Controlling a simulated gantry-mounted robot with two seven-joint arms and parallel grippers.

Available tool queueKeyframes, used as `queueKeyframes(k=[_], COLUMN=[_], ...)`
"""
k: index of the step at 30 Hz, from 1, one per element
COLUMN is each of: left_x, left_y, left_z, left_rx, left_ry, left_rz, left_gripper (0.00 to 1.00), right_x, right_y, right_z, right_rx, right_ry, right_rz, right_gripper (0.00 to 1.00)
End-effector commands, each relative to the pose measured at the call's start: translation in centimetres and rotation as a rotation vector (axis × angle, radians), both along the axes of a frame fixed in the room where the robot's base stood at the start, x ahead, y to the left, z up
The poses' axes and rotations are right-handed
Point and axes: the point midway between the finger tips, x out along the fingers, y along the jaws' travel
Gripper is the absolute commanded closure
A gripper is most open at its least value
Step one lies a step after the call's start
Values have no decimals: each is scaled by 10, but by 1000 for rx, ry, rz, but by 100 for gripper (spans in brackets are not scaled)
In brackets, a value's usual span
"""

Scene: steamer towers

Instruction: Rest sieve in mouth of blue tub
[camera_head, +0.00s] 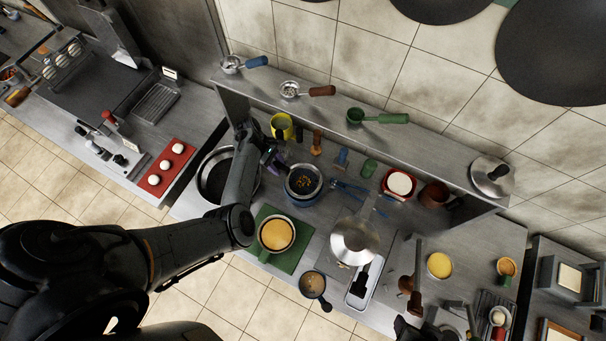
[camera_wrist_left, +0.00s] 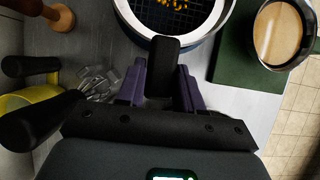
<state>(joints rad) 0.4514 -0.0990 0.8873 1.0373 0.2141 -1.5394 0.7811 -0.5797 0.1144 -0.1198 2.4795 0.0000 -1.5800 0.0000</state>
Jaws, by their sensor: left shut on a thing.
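The sieve (camera_wrist_left: 172,18) has a pale metal rim, a dark mesh with yellow bits in it, and a black handle (camera_wrist_left: 165,58). My left gripper (camera_wrist_left: 161,88), with purple fingers, is shut on that handle; the left gripper also shows in the head view (camera_head: 273,160). The blue tub (camera_head: 291,196) is around and below the sieve in the head view, and the sieve (camera_head: 305,181) sits over its mouth. I cannot tell whether the sieve's rim touches the tub. My right gripper is not clearly in view.
A green board (camera_head: 291,258) with a filled pan (camera_head: 276,236) lies just in front of the tub. A yellow mug (camera_head: 281,125), a wooden tool (camera_head: 316,143) and a blue-handled stamp (camera_head: 341,160) stand behind. A large dark pan (camera_head: 214,180) is to the left, a steel lid (camera_head: 354,241) to the right.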

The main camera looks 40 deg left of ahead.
Motion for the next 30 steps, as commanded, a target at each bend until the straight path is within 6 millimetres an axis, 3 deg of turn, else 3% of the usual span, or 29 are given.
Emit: queueKeyframes(k=[30], left_x=[0], left_y=[0], left_z=[-14], left_rx=[0], left_ry=[0], left_rz=[0], left_gripper=[100], right_x=[0], right_y=[-1], right_z=[-11], right_rx=[-6], right_ry=[0], right_rz=[4], right_gripper=[34])
